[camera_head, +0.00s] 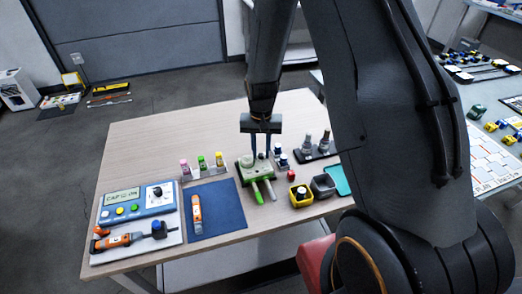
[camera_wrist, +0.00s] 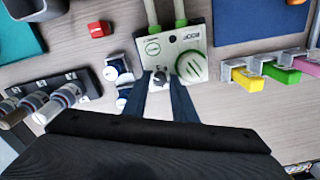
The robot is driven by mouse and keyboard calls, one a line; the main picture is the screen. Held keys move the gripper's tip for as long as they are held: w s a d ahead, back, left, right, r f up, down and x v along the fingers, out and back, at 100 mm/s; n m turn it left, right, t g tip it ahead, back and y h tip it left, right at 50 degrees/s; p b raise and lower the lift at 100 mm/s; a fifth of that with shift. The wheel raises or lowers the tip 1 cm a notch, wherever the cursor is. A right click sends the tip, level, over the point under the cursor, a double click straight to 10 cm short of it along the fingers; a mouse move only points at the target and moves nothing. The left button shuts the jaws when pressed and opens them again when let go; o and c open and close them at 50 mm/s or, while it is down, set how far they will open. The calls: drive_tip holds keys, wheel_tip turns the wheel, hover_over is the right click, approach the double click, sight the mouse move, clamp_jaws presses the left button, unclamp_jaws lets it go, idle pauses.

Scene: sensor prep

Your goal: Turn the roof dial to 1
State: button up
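A small white and green device (camera_head: 250,172) stands on the table below my gripper, with two green-ended probes on its near side. It also shows in the wrist view (camera_wrist: 174,38), with a round green-ringed face and a round slotted disc on top. A small dark knob (camera_wrist: 160,77) sits at its edge nearest the gripper, with small marks beside it too blurred to read. My gripper (camera_head: 261,156) is open, and in the wrist view its two fingertips (camera_wrist: 160,80) lie either side of the knob. I cannot tell whether they touch it.
A blue meter (camera_head: 137,203) with its own dial stands at left, beside a blue mat (camera_head: 222,220) with an orange tool. Coloured-top vials stand behind the mat. Small blue-and-white pieces (camera_wrist: 120,68), a black connector rack and a red cube (camera_wrist: 100,29) are close by.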

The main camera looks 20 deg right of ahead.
clamp_jaws()
drive_tip(key=shift+n, duration=0.4)
drive_tip(key=n, duration=0.5)
drive_tip(key=shift+n, duration=0.3)
drive_tip(key=n, duration=0.3)
drive_tip(key=shift+n, duration=0.3)
drive_tip(key=n, duration=0.3)
drive_tip(key=shift+n+b, duration=0.3)
drive_tip(key=shift+b, duration=0.05)
drive_tip(key=n, duration=1.3)
drive_tip(key=shift+n, duration=0.3)
